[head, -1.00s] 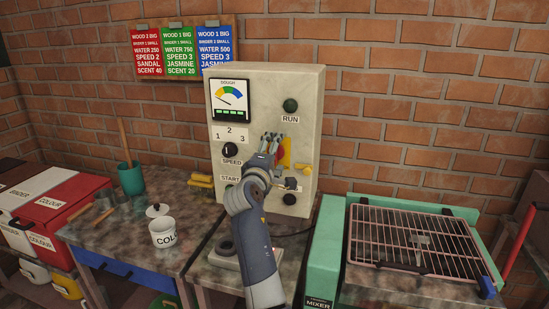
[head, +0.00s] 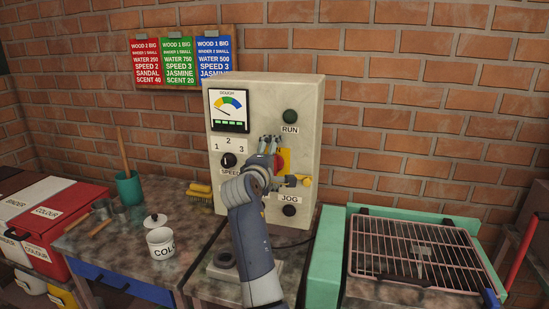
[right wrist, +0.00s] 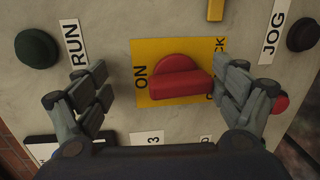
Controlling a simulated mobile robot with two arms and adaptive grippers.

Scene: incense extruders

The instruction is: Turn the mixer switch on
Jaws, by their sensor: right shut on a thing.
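The red switch knob (head: 279,161) sits on a yellow plate (head: 286,157) on the front of the pale control cabinet. In the right wrist view the red knob (right wrist: 176,78) lies between my fingers, over the yellow plate (right wrist: 148,52). "ON" is printed on the plate's left side there, and a partly hidden word ends in "CK" on its right. My right gripper (head: 271,143) is at the knob, and its fingers (right wrist: 163,92) are shut on it. The right finger is close against the knob; a gap shows on the left. My left gripper is out of view.
The cabinet (head: 307,107) also carries a gauge (head: 229,110), a speed dial (head: 228,160), a green RUN button (head: 290,116) and a dark JOG button (head: 290,210). A white pot (head: 161,241) stands on the left table. A wire rack (head: 410,246) lies at right.

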